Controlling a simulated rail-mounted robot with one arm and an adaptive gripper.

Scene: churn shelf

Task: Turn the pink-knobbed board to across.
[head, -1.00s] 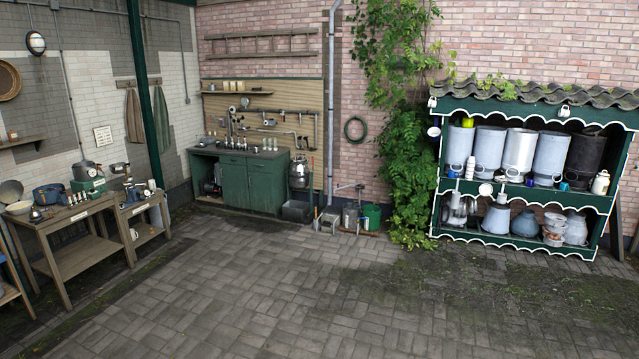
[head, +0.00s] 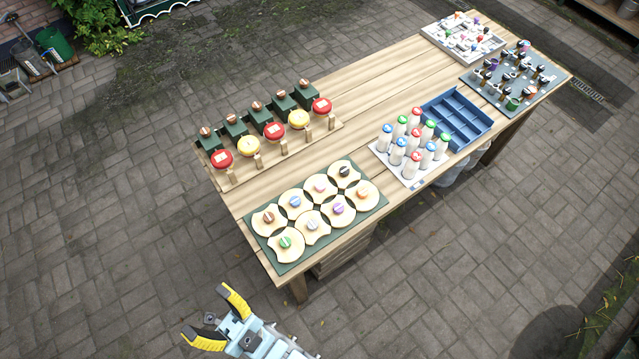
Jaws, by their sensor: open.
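The pink-knobbed board (head: 314,193) is a pale wooden board in the back row of a green base (head: 375,208) at the near left end of the table. Its pink knob (head: 320,186) is at its middle; which way the board is turned is too small to tell. Boards with blue and black knobs flank it, and other boards lie in front. My gripper (head: 206,314), with yellow and black fingers, is at the bottom left, off the table's near end. It is open and empty, well apart from the boards.
Red and yellow round pieces (head: 274,131) stand on a rack behind the boards. White bottles (head: 397,152) and a blue divided crate (head: 455,118) are to the right. Two trays of small parts fill the table's far end.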

